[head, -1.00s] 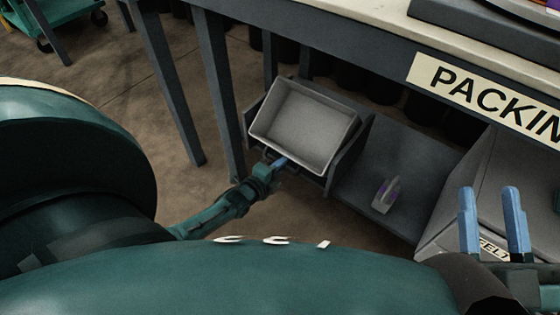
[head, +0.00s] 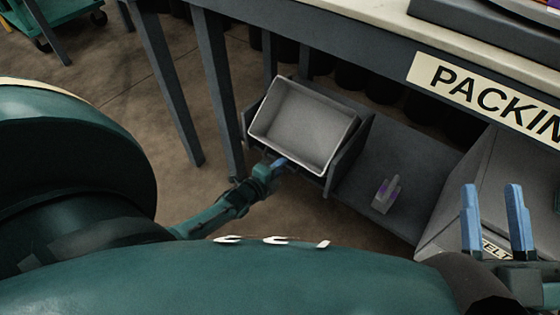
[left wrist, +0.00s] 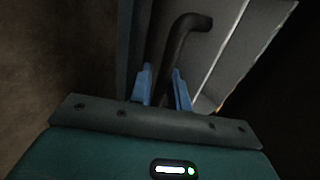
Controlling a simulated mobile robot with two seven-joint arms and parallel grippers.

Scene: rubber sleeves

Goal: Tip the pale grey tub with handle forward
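The pale grey tub (head: 303,126) sits in a dark holder under the bench in the head view, tilted with its open top towards me. It looks empty. Its dark bar handle (left wrist: 178,42) shows in the left wrist view. My left gripper (head: 279,165) is at the tub's near side, low down. In the left wrist view its blue fingers (left wrist: 163,88) stand on both sides of the handle and look closed on it. The lower part of the handle is hidden between them. My right gripper (head: 494,212) is open and empty at the right.
A dark side plate (head: 347,152) stands right beside the tub. The bench (head: 330,38) overhangs behind, with a leg (head: 220,95) left of the tub. Open floor lies at left.

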